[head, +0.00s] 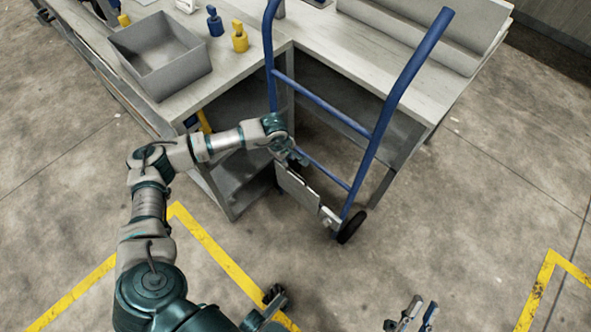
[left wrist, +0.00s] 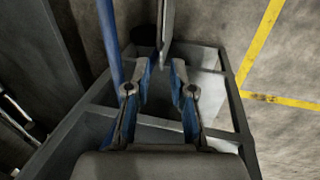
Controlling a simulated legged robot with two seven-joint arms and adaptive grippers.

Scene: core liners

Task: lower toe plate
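A blue hand truck (head: 388,105) stands upright in front of the workbench. Its grey toe plate (head: 298,190) is folded up, close to upright, low on the frame. My left gripper (head: 296,160) is at the plate's upper edge and partly hidden by its own wrist. In the left wrist view, my left gripper (left wrist: 162,68) is open, with its fingertips on either side of the edge-on plate (left wrist: 167,28). I cannot tell whether either finger touches it. My right gripper (head: 415,314) is open and empty at the bottom of the head view, apart from the truck.
A workbench (head: 250,65) stands behind and left of the truck, with its lower frame close to my left arm. A grey bin (head: 160,55) and blue and yellow items sit on it. A black wheel (head: 350,226) rests on the floor. The concrete floor in front is clear, with yellow lines.

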